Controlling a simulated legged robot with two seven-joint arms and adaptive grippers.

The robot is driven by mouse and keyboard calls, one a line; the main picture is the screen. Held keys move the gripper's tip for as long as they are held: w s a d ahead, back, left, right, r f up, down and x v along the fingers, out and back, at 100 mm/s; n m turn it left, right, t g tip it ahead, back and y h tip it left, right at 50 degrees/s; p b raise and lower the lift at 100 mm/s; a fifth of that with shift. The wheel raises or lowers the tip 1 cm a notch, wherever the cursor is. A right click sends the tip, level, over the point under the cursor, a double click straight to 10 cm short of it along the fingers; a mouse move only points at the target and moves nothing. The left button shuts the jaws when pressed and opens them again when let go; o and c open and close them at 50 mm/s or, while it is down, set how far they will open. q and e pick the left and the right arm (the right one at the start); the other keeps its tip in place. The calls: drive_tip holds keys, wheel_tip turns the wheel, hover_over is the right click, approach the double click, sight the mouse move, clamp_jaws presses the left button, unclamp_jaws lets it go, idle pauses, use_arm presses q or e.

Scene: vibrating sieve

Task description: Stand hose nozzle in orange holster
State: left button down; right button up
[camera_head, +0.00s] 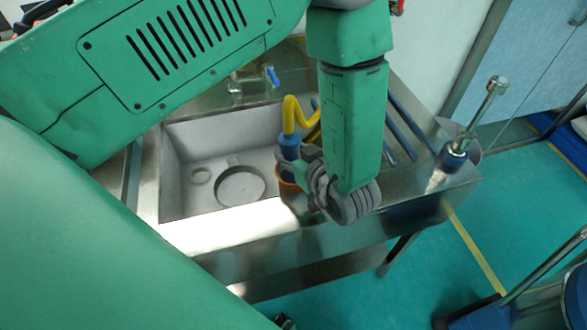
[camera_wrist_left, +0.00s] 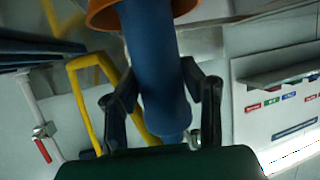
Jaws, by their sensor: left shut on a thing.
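The hose nozzle (camera_head: 290,147) is a blue, thick tube with a yellow hose (camera_head: 298,112) curving up from it. It stands roughly upright at the front edge of the sink. The orange holster (camera_head: 288,187) is just below it, partly covered by my left gripper (camera_head: 312,178). In the left wrist view, my gripper (camera_wrist_left: 160,72) is shut on the nozzle (camera_wrist_left: 152,50), a finger on each side. The nozzle's end overlaps the orange holster (camera_wrist_left: 102,14) at the top edge; how deep it sits inside is hidden. My right gripper is out of view.
The steel sink basin (camera_head: 176,178) holds a ring-shaped part (camera_head: 241,185). A blue tap (camera_head: 272,77) stands behind. A metal post with a blue collar (camera_head: 455,153) rises at the right corner. Blue bars (camera_head: 410,125) lie right of my arm.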

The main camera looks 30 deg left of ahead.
use_arm(q)
drive_tip(key=shift+f, duration=0.1)
idle(0.3)
drive_tip(key=c, duration=1)
unclamp_jaws()
drive_tip(key=shift+o, duration=0.2)
drive_tip(key=shift+s+d, duration=0.1)
drive_tip(key=shift+d, duration=0.1)
drive_tip(key=v, duration=1.1)
drive_tip(key=shift+d+r, duration=0.25)
drive_tip(key=shift+s+a, duration=0.1)
drive_tip(key=shift+f, duration=0.1)
